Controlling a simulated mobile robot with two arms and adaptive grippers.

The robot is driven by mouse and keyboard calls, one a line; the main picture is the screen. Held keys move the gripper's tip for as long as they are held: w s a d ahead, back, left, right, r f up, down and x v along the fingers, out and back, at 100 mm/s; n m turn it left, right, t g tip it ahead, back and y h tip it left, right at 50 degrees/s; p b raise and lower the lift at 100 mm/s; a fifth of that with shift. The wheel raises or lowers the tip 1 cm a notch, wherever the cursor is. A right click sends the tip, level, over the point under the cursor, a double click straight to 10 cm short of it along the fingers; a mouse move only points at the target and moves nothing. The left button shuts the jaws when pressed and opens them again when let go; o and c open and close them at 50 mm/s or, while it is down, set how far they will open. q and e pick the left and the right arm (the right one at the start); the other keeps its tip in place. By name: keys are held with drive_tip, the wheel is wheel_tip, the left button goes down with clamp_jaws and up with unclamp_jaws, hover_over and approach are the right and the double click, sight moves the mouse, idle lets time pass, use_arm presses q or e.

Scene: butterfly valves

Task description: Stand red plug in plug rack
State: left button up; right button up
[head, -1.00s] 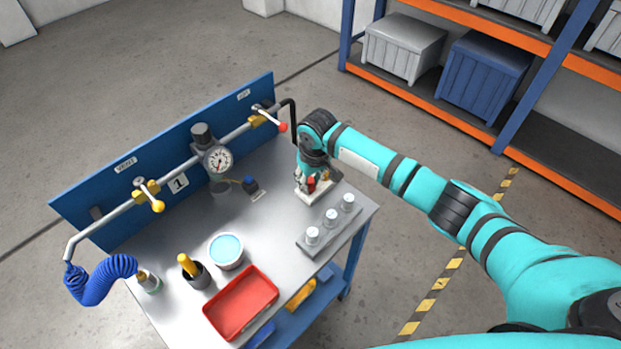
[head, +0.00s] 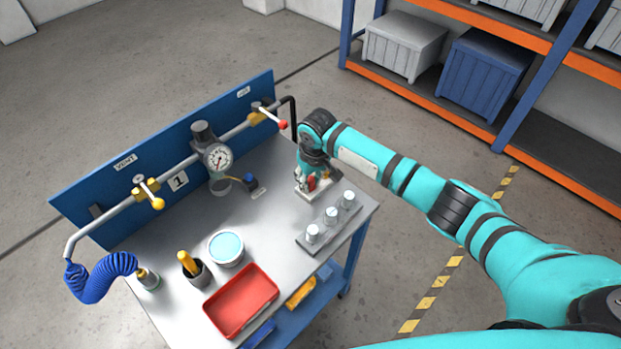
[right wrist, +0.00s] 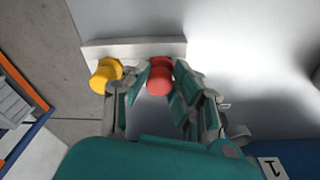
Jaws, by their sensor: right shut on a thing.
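The red plug (right wrist: 160,76) is between the two fingers of my right gripper (right wrist: 161,86), which is shut on it. In the head view the red plug (head: 311,183) shows as a small red spot under my right gripper (head: 308,180). The plug rack (right wrist: 134,49) is a pale bar just behind the red plug in the wrist view. In the head view the rack (head: 318,193) lies at the far right of the bench, below the gripper. The plug's lower end is hidden, so I cannot tell how deep it sits. My left gripper is out of view.
A yellow plug (right wrist: 105,75) stands at the rack beside my left-hand finger. A grey holder (head: 309,245) with three pale cylinders is in front. A red tray (head: 241,302), a tub (head: 226,249) and a pipe panel (head: 130,190) share the bench. The middle of the bench is clear.

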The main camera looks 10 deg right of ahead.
sight(310, 180)
drive_tip(key=o, duration=1.4)
drive_tip(key=shift+r, duration=0.1)
drive_tip(key=shift+r+p, duration=3.75)
drive_tip(key=shift+p, duration=0.4)
drive_tip(key=shift+f, duration=0.1)
